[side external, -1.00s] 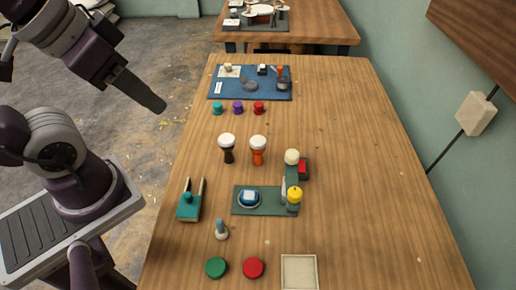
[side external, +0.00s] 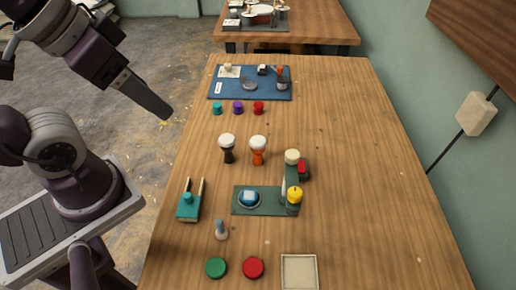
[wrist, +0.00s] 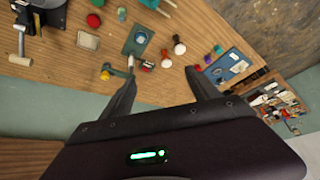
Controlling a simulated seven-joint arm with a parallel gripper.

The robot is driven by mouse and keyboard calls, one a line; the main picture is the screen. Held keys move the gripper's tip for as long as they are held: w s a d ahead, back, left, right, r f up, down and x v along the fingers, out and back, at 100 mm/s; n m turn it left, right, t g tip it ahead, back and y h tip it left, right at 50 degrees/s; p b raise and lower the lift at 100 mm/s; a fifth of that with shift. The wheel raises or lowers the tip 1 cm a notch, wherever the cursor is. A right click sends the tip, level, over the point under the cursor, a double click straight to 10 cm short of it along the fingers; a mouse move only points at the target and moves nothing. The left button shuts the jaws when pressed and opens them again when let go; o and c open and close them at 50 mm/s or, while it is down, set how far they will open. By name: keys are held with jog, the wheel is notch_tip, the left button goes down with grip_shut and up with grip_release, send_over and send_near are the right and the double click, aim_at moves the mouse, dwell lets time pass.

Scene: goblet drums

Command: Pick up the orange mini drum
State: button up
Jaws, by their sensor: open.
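The orange mini drum (side external: 258,157) is goblet-shaped with a white head and stands upright on the wooden table. A matching dark brown drum (side external: 228,155) stands just to its left. My gripper (side external: 160,108) is raised off the left edge of the table, well apart from both drums. In the wrist view my gripper (wrist: 160,72) has its fingers wide apart with nothing between them.
Teal (side external: 217,108), purple (side external: 238,107) and red (side external: 258,108) cups stand behind the drums, before a blue mat (side external: 225,92). A green device with a cream knob (side external: 292,157) and yellow part (side external: 295,195) stands front right. The table's right side is clear.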

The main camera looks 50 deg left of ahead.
jog(key=w+f+m+g, duration=0.2)
jog(key=w+m, duration=0.4)
jog(key=w, duration=0.5)
jog(key=m+g, duration=0.3)
jog(key=m, duration=0.8)
send_over(258, 151)
jog(key=w+a, duration=0.2)
notch_tip(258, 151, down, 21)
jog(key=shift+d+f, duration=0.1)
jog(key=shift+f, duration=0.05)
jog(key=shift+m+g, duration=0.3)
jog(key=shift+m, duration=0.1)
notch_tip(258, 151, down, 10)
jog(key=shift+s+r, duration=0.15)
jog(key=shift+r, duration=0.05)
jog(key=shift+c, duration=0.4)
